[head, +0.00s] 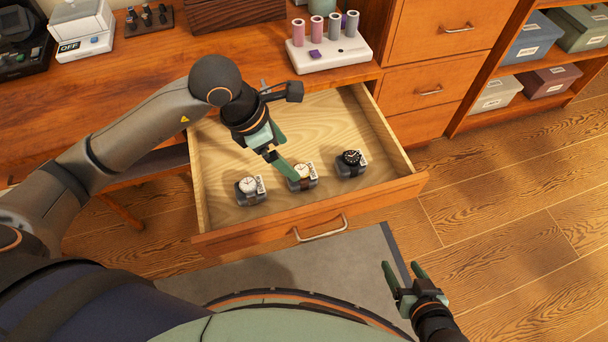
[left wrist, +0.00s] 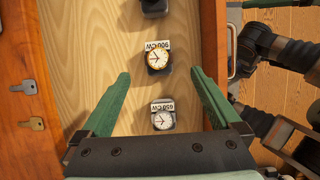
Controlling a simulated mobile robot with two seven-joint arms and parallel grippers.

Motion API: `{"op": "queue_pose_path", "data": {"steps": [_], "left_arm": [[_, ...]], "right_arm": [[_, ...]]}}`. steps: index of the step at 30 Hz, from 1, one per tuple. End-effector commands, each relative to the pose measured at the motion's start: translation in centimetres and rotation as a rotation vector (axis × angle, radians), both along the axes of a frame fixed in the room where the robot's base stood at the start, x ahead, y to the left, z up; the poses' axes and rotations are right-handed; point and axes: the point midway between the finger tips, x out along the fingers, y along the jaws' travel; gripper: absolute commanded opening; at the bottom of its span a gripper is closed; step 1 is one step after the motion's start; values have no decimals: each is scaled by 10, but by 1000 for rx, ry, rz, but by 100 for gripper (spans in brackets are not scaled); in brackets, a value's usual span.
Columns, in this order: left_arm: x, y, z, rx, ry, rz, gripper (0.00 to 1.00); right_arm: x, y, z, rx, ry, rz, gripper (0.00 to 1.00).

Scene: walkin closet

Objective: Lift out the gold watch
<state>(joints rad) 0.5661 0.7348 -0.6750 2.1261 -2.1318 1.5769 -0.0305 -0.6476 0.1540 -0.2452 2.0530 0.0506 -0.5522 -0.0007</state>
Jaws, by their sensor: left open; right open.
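The gold watch (head: 303,171) sits on a dark cushion in the open drawer (head: 225,215), between two other watches. In the left wrist view the gold watch (left wrist: 158,58) has a tag reading "900 CW" beside it. My left gripper (head: 288,159) is open above the drawer. One green finger partly overlaps the gold watch in the head view. In the left wrist view the watch lies between and just beyond the open fingertips (left wrist: 160,73), with nothing gripped. My right gripper (head: 402,267) is open and empty in front of the drawer, to the right.
A silver watch (head: 248,184) with a tag stands left of the gold one, and a black watch (head: 351,157) stands right. The drawer walls surround them. A tray of upright rolls (head: 330,54) is on the desk above. Two keys (left wrist: 27,88) show in the left wrist view.

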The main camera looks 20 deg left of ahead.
Motion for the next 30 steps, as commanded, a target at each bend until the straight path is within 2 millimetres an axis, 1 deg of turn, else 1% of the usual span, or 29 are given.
{"op": "queue_pose_path", "data": {"steps": [1, 4, 6, 11, 18, 21, 24, 30], "left_arm": [[1, -4, -12, -4, 5, 0, 98], [5, -9, -27, -4, 4, 1, 98], [7, -12, -34, -4, 3, -1, 98], [10, -15, -44, -3, 1, 0, 98], [18, -22, -77, -6, 4, 0, 98], [21, -25, -86, -6, 3, 0, 98], [22, -27, -90, -4, 1, 0, 98], [22, -27, -89, -4, 1, 0, 98]], "right_arm": [[0, 0, -2, 1, -1, -1, 69], [0, 0, -3, 2, -3, -2, 69], [1, 1, -3, 4, -5, -4, 69], [1, 1, -3, 7, -4, -9, 69], [-1, -1, -11, 5, 3, -13, 69], [-1, -2, -13, 3, 4, -14, 69], [-2, -3, -13, 2, 4, -16, 69], [-2, -4, -13, -1, 5, -14, 69]]}}
